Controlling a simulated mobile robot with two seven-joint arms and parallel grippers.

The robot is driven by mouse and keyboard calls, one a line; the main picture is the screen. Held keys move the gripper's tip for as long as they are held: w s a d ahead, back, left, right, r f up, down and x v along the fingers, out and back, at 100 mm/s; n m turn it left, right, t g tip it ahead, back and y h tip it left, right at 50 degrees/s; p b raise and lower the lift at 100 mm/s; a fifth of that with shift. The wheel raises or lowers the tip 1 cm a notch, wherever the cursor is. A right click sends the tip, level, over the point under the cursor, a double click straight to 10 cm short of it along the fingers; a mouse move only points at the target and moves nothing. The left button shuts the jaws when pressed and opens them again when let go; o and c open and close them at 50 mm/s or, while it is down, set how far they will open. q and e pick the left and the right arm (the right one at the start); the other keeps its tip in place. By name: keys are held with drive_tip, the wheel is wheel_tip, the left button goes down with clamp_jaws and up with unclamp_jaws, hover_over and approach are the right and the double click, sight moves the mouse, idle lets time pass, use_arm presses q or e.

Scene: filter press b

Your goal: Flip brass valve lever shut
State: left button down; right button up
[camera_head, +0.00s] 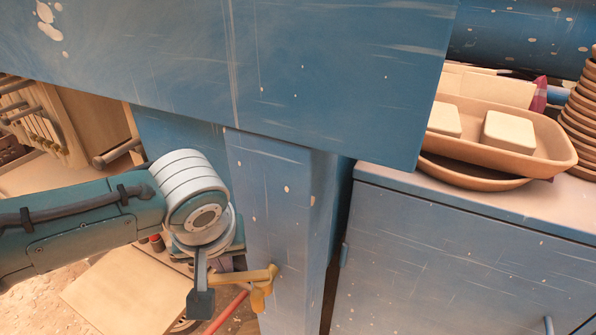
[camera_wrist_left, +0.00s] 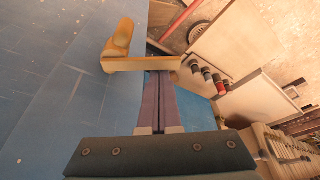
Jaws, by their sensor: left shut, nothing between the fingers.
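The brass valve lever (camera_head: 242,276) sticks out sideways at the lower part of the blue post, with a rounded end piece (camera_head: 258,299). In the left wrist view, the lever's crossbar (camera_wrist_left: 140,64) lies across the fingertips, and its rounded end (camera_wrist_left: 119,38) points up at the left. My left gripper (camera_head: 238,264) is shut and empty, partly hidden behind its own wrist in the head view. Its purple fingers (camera_wrist_left: 160,82) reach up to the lever's bar. I cannot tell whether they touch it. My right gripper is out of view.
The blue post (camera_head: 275,210) stands beside the lever under a large blue panel (camera_head: 250,60). A blue cabinet (camera_head: 460,260) at right carries a tan tray (camera_head: 545,160) and stacked bowls (camera_head: 583,125). Small dark and red cylinders (camera_wrist_left: 208,75) show beyond the fingers.

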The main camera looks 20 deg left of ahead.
use_arm(q)
drive_tip(key=shift+s+d+r+n+p, duration=0.15)
drive_tip(key=shift+s+n+p, duration=0.15)
drive_tip(key=shift+n, duration=0.2)
drive_tip(key=shift+s+d+f+n+p, duration=0.15)
drive_tip(key=shift+s+n, duration=0.1)
drive_tip(key=shift+n, duration=0.25)
drive_tip(key=shift+s+d+n+g+y, duration=0.3)
drive_tip(key=shift+n+g+y, duration=0.15)
drive_tip(key=shift+n, duration=0.45)
drive_tip(key=shift+s+d+n+g+p, duration=0.25)
drive_tip(key=shift+s+n+p, duration=0.1)
drive_tip(key=shift+n, duration=0.55)
drive_tip(key=n, duration=0.1)
drive_tip(key=d+n+g, duration=0.1)
drive_tip(key=n, duration=0.1)
drive_tip(key=shift+s+y, duration=0.35)
drive_tip(key=shift+s, duration=0.05)
drive_tip(key=shift+s+a+p, duration=0.1)
drive_tip(key=shift+s+p, duration=0.55)
drive_tip(key=shift+s, duration=0.1)
